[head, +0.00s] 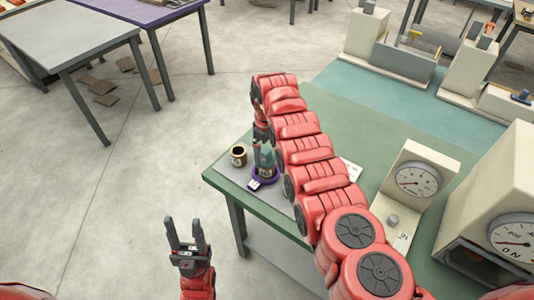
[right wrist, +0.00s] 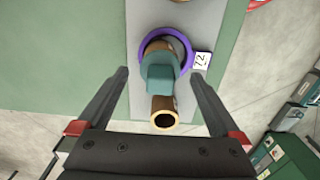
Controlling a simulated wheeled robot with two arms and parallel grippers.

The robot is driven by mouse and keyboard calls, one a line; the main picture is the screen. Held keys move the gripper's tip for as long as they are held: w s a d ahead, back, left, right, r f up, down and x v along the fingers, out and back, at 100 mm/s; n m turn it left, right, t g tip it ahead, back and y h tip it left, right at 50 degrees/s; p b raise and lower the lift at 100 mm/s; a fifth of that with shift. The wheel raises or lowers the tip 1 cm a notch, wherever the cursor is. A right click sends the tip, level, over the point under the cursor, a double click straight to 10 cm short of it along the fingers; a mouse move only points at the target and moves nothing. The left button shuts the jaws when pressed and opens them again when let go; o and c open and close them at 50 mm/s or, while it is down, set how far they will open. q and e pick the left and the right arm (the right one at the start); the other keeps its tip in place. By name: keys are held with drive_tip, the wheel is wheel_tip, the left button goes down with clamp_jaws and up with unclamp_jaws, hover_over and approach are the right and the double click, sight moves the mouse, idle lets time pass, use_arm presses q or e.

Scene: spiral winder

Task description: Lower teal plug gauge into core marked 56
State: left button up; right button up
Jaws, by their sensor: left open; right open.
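The teal plug gauge (head: 265,158) stands within a purple ring (head: 265,178) on the green table. In the right wrist view the gauge (right wrist: 158,72) shows from above, with a brown part under it beside the purple ring (right wrist: 186,42). The tag by the ring (right wrist: 201,60) reads 72. A brown core with a tan rim (head: 238,154) stands just left of it; it also shows in the right wrist view (right wrist: 165,113). No 56 is readable. My right gripper (right wrist: 160,73) is open, its fingers on either side of the gauge. My left gripper (head: 185,222) is open and empty, off the table.
A grey mat (head: 232,174) lies under the core and ring. Cream dial instruments (head: 415,182) stand at the right of the green table (head: 330,115). A grey table (head: 65,35) is at upper left. Open floor lies left of the work table.

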wheel_tip(320, 180, up, 9)
drive_tip(key=b, duration=0.2)
drive_tip(key=shift+r+b, duration=0.15)
drive_tip(key=shift+b, duration=0.25)
wheel_tip(320, 180, up, 6)
drive_tip(key=p, duration=0.4)
drive_tip(key=shift+r+p, duration=0.2)
drive_tip(key=shift+p, duration=0.2)
